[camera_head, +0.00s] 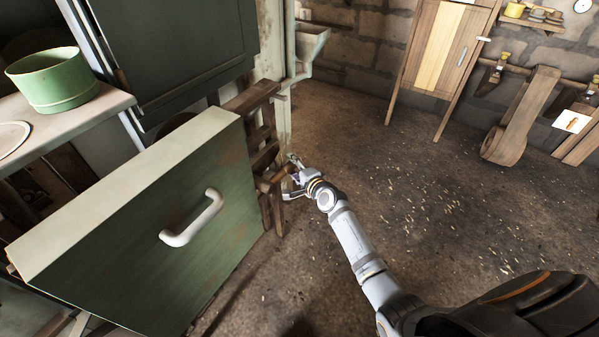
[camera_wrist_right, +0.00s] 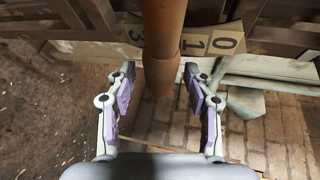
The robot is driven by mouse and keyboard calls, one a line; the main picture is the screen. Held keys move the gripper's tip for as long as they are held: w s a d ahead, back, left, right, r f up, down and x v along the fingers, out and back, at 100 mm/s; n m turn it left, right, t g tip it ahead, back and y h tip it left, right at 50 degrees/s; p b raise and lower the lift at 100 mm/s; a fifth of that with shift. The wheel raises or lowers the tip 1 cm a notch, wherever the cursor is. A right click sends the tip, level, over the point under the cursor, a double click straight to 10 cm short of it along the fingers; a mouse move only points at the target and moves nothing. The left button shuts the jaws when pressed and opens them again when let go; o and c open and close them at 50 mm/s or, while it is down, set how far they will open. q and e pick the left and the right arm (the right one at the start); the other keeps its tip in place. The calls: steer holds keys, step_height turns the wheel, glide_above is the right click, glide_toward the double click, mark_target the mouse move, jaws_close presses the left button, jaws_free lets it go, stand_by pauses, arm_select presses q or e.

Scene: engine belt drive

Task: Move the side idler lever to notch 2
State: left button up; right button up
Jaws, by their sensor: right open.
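The side idler lever shows in the right wrist view as a brown, round wooden handle (camera_wrist_right: 163,40) coming down from the top. My right gripper (camera_wrist_right: 159,72) is open, with one purple-padded finger on each side of the handle and a gap on both sides. Behind the handle is a row of number tags: 3 (camera_wrist_right: 135,31), 1 (camera_wrist_right: 195,44) and 0 (camera_wrist_right: 227,38). The handle covers the place between 3 and 1, so no 2 shows. In the head view my right gripper (camera_head: 291,178) is at the brown wooden frame. My left gripper is not in view.
The wooden frame (camera_head: 262,135) stands beside a green panel with a white handle (camera_head: 192,217). A green pot (camera_head: 52,80) sits on a shelf at the left. A wooden cabinet (camera_head: 440,50) stands at the back. The floor to the right is open.

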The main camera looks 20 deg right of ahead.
steer(key=v, duration=1.1)
